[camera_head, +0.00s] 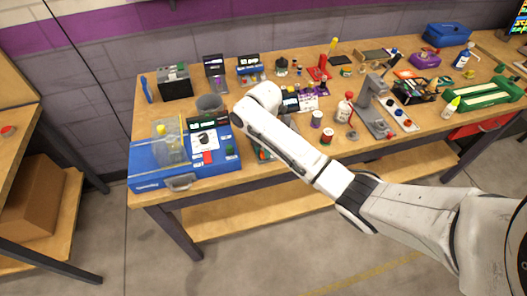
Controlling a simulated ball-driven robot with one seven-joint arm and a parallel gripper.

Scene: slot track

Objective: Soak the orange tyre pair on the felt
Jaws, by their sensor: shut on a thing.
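My arm reaches in from the right over the long wooden workbench (345,152), and its white wrist (264,97) is bent above the bench's left-middle part. My gripper is hidden behind the wrist and forearm, so its jaws and anything between them do not show. I cannot make out an orange tyre pair. I cannot pick out the felt with certainty; small items beside and under my arm are partly covered. A small orange patch (403,74) shows among dark parts at the right, too small to identify.
Display units line the back. A grey press (374,105), bottles, tins and a green stand (482,95) crowd the right. The front strip is mostly clear.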

